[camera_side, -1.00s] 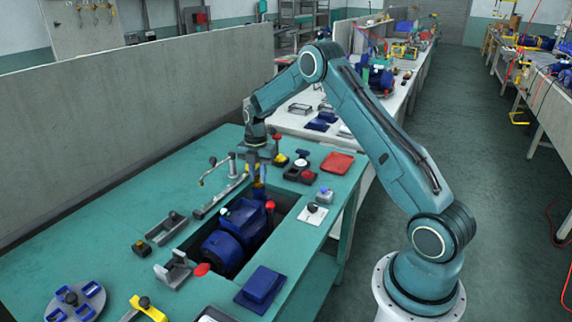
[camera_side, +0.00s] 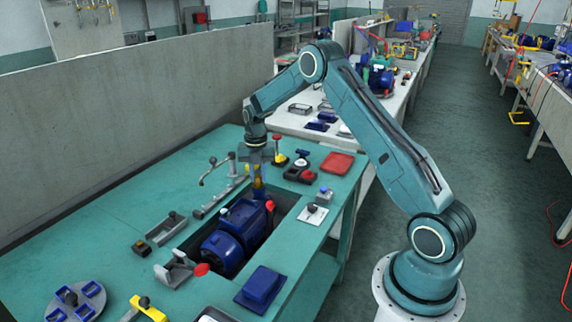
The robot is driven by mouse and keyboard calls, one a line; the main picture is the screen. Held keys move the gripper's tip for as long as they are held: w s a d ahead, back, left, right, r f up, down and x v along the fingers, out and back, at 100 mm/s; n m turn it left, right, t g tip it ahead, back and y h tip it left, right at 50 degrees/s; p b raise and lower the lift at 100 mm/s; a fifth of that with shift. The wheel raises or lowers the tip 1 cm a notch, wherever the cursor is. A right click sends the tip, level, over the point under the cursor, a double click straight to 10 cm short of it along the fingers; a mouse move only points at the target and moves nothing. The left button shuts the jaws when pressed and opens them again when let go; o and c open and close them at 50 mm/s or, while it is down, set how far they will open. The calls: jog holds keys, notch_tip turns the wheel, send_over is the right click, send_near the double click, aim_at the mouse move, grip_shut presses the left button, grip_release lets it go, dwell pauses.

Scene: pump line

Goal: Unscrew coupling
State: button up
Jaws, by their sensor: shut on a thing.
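A blue pump (camera_side: 230,235) lies in the rectangular recess of the green bench. My gripper (camera_side: 258,183) points down at the far end of the pump. It is shut on a small yellow-brown part there, which looks like the coupling (camera_side: 258,190). The fingers and the small size hide most of the coupling, and I cannot tell whether its thread is still engaged.
A red-knobbed clamp (camera_side: 202,269) stands at the recess's near end. A grey lever fixture (camera_side: 220,185) is left of my gripper. A blue block (camera_side: 261,286), a white plate (camera_side: 312,213) and a red tray (camera_side: 337,163) lie to the right. The bench's left side is mostly clear.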

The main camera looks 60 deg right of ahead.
jog(key=n, duration=0.4)
jog(key=shift+n, duration=0.3)
jog(key=o, duration=0.6)
jog(key=shift+o, duration=0.2)
jog(key=shift+r, duration=0.2)
jog(key=shift+r, duration=2.1)
